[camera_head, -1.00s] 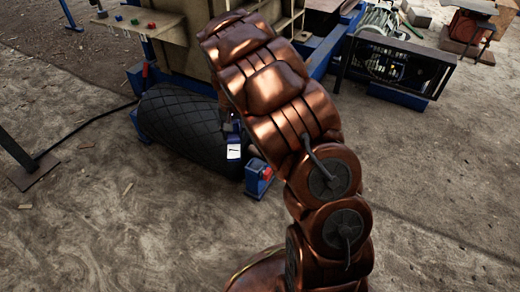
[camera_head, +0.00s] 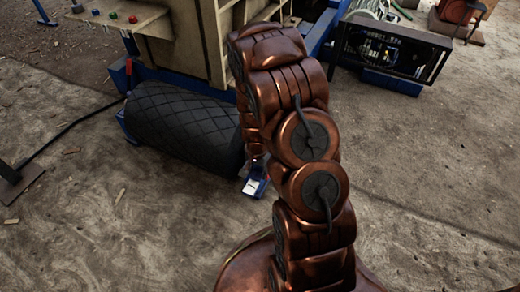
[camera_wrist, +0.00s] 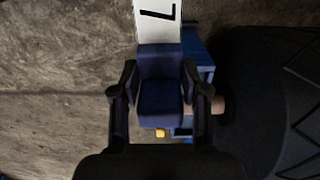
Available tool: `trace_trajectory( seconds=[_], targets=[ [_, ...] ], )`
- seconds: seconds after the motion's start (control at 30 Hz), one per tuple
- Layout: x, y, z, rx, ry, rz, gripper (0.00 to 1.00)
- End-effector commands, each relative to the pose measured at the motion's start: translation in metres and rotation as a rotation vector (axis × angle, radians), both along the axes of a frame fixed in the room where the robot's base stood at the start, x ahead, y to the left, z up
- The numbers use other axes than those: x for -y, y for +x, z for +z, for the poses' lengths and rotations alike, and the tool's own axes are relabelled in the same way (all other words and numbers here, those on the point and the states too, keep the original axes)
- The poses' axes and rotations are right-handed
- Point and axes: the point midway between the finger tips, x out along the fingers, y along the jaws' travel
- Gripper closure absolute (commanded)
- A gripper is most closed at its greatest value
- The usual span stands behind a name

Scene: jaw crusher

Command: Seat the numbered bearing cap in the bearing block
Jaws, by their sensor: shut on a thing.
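The numbered bearing cap (camera_wrist: 160,85) is a dark blue piece with a white plate bearing one black mark, like a sideways 7 or an L. My gripper (camera_wrist: 159,92) is shut on it, one black finger on each side. In the wrist view the blue bearing block (camera_wrist: 198,58) shows partly behind the cap, beside the roller's end. My arm hides most of the gripper there. I cannot tell whether cap and block touch.
The black roller with a diamond pattern (camera_head: 180,125) lies left of the block, and its dark side (camera_wrist: 265,90) fills the wrist view's right. A short shaft end (camera_wrist: 218,106) shows there. The tan crusher body (camera_head: 195,45) stands behind. Dirt ground in front is open.

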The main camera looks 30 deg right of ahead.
Motion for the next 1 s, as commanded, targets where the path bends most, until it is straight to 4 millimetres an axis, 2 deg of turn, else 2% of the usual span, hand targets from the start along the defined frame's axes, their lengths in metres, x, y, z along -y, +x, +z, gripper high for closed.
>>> trace_trajectory(
  seconds=[0.43,1.0],
  targets=[
    [0.042,0.055,-0.008,0.005,-0.003,0.005,1.0],
    [0.084,0.109,-0.013,0.003,-0.002,0.006,1.0]
  ],
)
